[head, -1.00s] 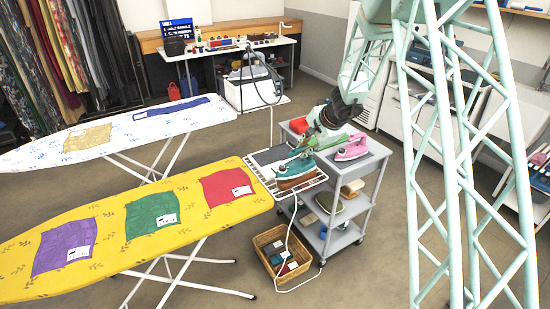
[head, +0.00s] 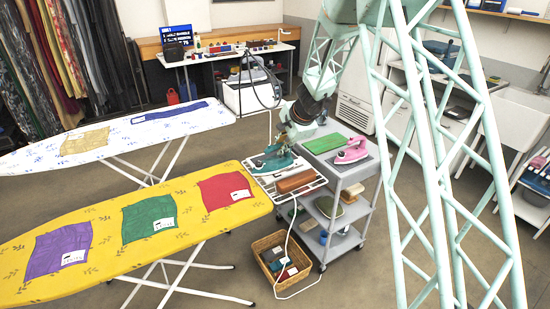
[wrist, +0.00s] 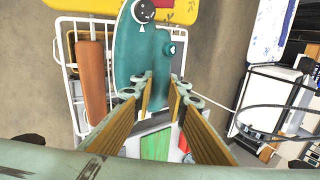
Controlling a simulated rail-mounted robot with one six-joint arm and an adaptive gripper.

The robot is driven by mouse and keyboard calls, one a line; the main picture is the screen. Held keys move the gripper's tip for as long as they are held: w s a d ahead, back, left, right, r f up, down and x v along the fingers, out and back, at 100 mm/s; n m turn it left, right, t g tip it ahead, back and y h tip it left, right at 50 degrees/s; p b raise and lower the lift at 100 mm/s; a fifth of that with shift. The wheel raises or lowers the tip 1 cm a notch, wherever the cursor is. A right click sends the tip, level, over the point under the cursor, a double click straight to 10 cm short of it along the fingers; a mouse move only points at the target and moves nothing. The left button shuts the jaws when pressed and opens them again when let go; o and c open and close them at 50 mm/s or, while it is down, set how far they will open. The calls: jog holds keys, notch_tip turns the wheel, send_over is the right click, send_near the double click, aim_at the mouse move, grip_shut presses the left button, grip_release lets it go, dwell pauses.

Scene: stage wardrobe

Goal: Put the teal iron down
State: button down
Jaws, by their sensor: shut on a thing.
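The teal iron (head: 270,162) is over the left part of the white wire rack (head: 314,186) at the right end of the yellow ironing board. My gripper (head: 296,134) is shut on its handle from above. In the wrist view the iron (wrist: 137,45) points away from me, with its handle between the two fingers (wrist: 152,92). A brown bar (head: 297,182) lies on the rack beside the iron; it shows left of the iron in the wrist view (wrist: 91,75). I cannot tell whether the iron's sole touches the rack.
The yellow board (head: 105,269) carries purple, green and red cloths. A wicker basket (head: 265,268) sits on the floor below. A white cord hangs beside the cart.

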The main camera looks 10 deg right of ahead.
jog(key=shift+w, duration=0.1)
jog(key=w+d+p, duration=0.1)
jog(key=w+p, duration=0.1)
jog(key=w, duration=0.5)
jog(key=w+d+f+p, duration=0.1)
jog(key=w+d+p, duration=0.1)
jog(key=w, duration=0.5)
jog(key=shift+w+d+f, duration=0.2)
jog(key=shift+w+d, duration=0.05)
jog(key=shift+w, duration=0.15)
jog(key=shift+w+f, duration=0.15)
jog(key=shift+f, duration=0.75)
jog(key=shift+w+f, duration=0.15)
jog(key=shift+f, duration=0.75)
jog(key=shift+f+b, duration=0.1)
jog(key=shift+b, duration=0.2)
jog(key=c, duration=2.5)
grip_release()
jog(key=shift+c, duration=0.2)
